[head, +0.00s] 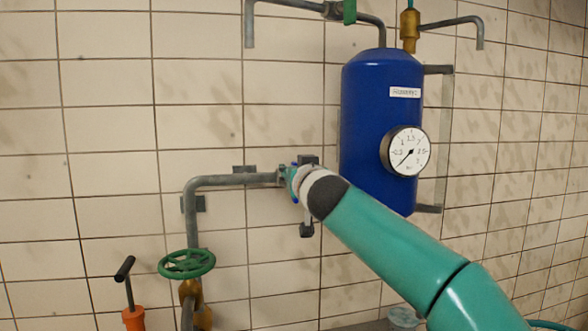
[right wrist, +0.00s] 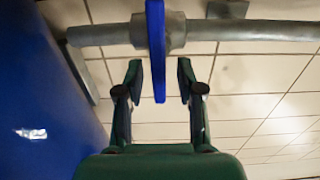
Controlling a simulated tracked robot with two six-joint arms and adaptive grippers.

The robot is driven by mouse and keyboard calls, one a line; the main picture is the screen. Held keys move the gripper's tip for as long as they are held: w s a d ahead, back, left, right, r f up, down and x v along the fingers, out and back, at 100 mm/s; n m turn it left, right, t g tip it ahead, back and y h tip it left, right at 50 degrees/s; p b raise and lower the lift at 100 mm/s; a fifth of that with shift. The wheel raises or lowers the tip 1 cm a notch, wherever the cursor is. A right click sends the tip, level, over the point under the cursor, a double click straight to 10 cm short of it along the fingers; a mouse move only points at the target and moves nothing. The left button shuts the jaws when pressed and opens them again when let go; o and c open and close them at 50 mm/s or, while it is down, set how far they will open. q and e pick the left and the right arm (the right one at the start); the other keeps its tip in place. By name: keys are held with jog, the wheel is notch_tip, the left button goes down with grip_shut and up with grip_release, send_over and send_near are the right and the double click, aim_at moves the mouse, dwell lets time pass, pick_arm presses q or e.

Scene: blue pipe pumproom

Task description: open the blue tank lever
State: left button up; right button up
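The blue tank (head: 375,110) is a tall blue cylinder on the tiled wall, with a round gauge (head: 407,151) and a small white label. Its blue side also fills the left of the right wrist view (right wrist: 45,100). The blue lever (right wrist: 156,45) is a flat bar on a grey pipe fitting. In the head view my arm mostly hides it. My right gripper (right wrist: 158,78) is open, with one finger on each side of the lever's lower end and visible gaps between. In the head view the right gripper (head: 287,178) is at the pipe end left of the tank.
A grey pipe (head: 225,180) runs left from the fitting and bends down to a green handwheel (head: 187,263). A black-handled orange fitting (head: 132,315) stands lower left. Pipes and a brass valve (head: 409,28) sit above the tank. The wall left of the tank is mostly clear.

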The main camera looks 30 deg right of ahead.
grip_shut()
jog(key=shift+a, duration=0.1)
